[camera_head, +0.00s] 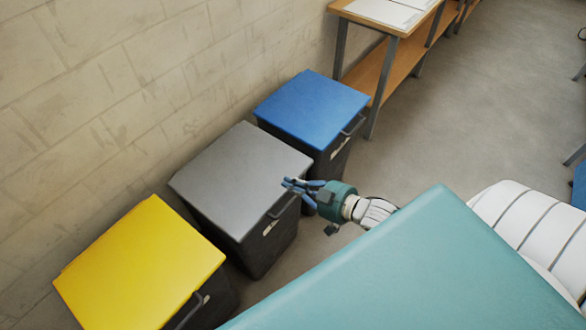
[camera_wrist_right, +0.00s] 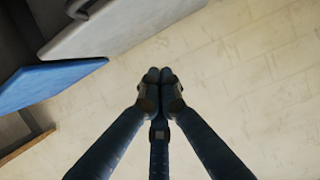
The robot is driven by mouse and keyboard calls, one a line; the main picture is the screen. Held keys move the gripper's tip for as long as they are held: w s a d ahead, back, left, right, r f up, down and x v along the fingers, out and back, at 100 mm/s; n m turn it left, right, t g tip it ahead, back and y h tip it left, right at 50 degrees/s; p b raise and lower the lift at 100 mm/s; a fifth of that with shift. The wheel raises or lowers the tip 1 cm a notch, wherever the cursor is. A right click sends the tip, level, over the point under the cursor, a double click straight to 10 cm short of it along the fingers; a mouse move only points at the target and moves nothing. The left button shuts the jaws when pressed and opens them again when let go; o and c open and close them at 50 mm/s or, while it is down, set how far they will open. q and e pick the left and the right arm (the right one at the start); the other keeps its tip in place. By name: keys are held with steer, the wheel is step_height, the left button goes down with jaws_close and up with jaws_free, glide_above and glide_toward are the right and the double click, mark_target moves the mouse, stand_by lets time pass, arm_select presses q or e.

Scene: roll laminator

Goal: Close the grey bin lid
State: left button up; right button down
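The grey bin lid (camera_head: 240,175) lies over the top of the dark grey bin (camera_head: 270,248), between the yellow and blue bins. It looks level, and I see no clear gap under its visible edges. My right gripper (camera_head: 287,184) is at the lid's right front corner in the head view; I cannot tell whether it touches. In the right wrist view its fingers (camera_wrist_right: 159,80) come together at the tips with nothing between them. The grey lid (camera_wrist_right: 125,25) shows at the upper left there. My left gripper is not in view.
A yellow-lidded bin (camera_head: 143,268) stands at the lower left and a blue-lidded bin (camera_head: 312,105) behind. A block wall (camera_head: 110,75) runs behind the bins. A wooden table (camera_head: 385,65) stands at the top. Grey floor (camera_head: 480,110) is open at the right.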

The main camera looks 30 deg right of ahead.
steer(key=s+d+f+m+g+h+b, duration=0.1)
steer(key=s+d+f+g, duration=0.1)
steer(key=s+f, duration=0.6)
steer(key=s+d+f+g+h+b, duration=0.1)
steer(key=s+d+f+h, duration=0.15)
steer(key=f, duration=0.95)
steer(key=s+d+f+m+g+h+b, duration=0.1)
steer(key=s+d+f+g+b, duration=0.1)
steer(key=s+f, duration=0.6)
steer(key=s+a+f+g, duration=0.3)
steer(key=s+a+f, duration=0.2)
steer(key=s+f, duration=0.3)
steer(key=s+a+f+g, duration=0.4)
steer(key=s+f, duration=0.4)
steer(key=s, duration=0.5)
steer(key=shift+s+a, duration=0.35)
steer(key=shift+a, duration=0.55)
steer(key=shift+f, duration=0.1)
